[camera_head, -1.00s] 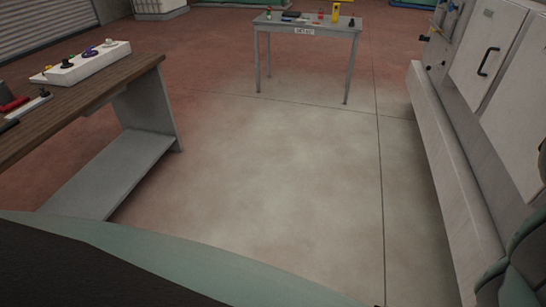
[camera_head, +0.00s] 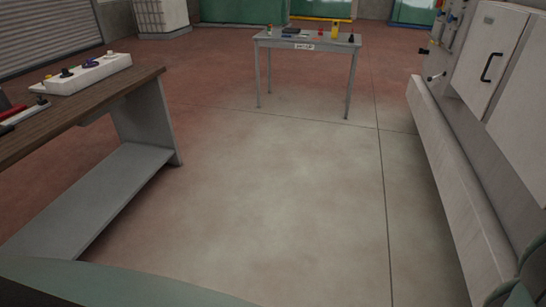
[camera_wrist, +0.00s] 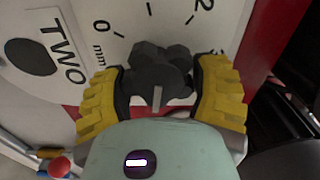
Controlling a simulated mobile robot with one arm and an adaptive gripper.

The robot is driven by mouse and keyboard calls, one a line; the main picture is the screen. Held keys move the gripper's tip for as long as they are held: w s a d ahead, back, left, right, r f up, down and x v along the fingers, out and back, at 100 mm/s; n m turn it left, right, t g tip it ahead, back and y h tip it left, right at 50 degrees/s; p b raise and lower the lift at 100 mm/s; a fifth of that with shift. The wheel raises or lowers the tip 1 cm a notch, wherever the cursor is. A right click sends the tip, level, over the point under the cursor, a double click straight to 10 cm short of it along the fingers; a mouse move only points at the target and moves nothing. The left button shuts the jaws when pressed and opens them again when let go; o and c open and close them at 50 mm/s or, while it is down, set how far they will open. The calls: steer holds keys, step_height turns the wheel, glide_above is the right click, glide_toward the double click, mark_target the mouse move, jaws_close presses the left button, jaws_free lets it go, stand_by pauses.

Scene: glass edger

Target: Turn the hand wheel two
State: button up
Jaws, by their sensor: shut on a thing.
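The hand wheel two (camera_wrist: 160,65) is a dark grey lobed knob in the wrist view, with a pale pointer line on its near side. It sits in front of a white dial plate (camera_wrist: 110,18) marked "TWO", "0", "2" and "mm". My gripper (camera_wrist: 158,92) has a ribbed yellow finger on each side of the knob and is shut on it. The pointer line faces toward my palm, away from the printed numbers. The gripper and hand wheel do not show in the head view.
A white machine with cabinet doors (camera_head: 490,62) and a long ledge runs along the right. A wooden-topped bench (camera_head: 85,108) with a control box (camera_head: 88,72) stands at left. A small grey table (camera_head: 305,42) stands at the back. The floor between is clear.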

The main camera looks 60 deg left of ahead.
steer(key=shift+m, duration=0.4)
steer(key=shift+f, duration=0.1)
steer(key=o, duration=1.2)
steer(key=v, duration=1.2)
steer(key=shift+w, duration=0.15)
